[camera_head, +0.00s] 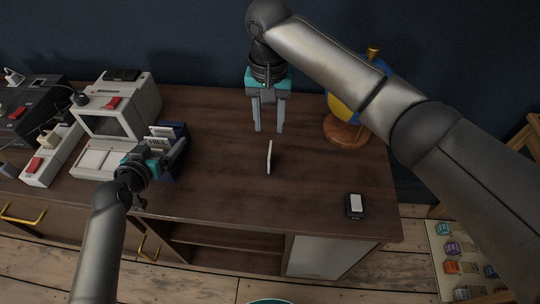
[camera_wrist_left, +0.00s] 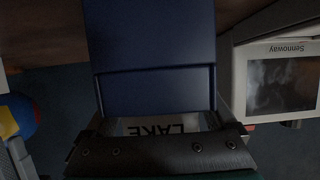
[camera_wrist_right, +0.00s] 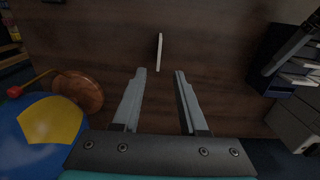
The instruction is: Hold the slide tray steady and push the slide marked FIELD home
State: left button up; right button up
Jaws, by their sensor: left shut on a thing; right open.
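The dark blue slide tray (camera_head: 179,133) stands on the desk beside the small computer, with several white slides (camera_head: 161,131) in it. My left gripper (camera_head: 168,160) is shut on the tray. In the left wrist view its fingers lie either side of the blue tray (camera_wrist_left: 152,50), and a slide marked LAKE (camera_wrist_left: 160,127) shows behind. A thin white card (camera_head: 269,157) stands on edge alone on the desk, its face and any marking not readable. It also shows in the right wrist view (camera_wrist_right: 158,52). My right gripper (camera_head: 269,128) is open and empty, behind the card.
A beige computer (camera_head: 120,110) and power strip (camera_head: 50,155) stand left of the tray. A small black-and-white item (camera_head: 355,205) lies near the right front. The desk middle is otherwise clear.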

send_over(270, 151)
jog(key=f, duration=0.4)
jog(key=shift+w+f, duration=0.25)
jog(key=shift+f, duration=0.05)
jog(key=shift+s+f, duration=0.15)
jog(key=shift+f, duration=1.2)
jog(key=shift+s+f, duration=0.1)
jog(key=shift+f, duration=1.2)
grip_shut()
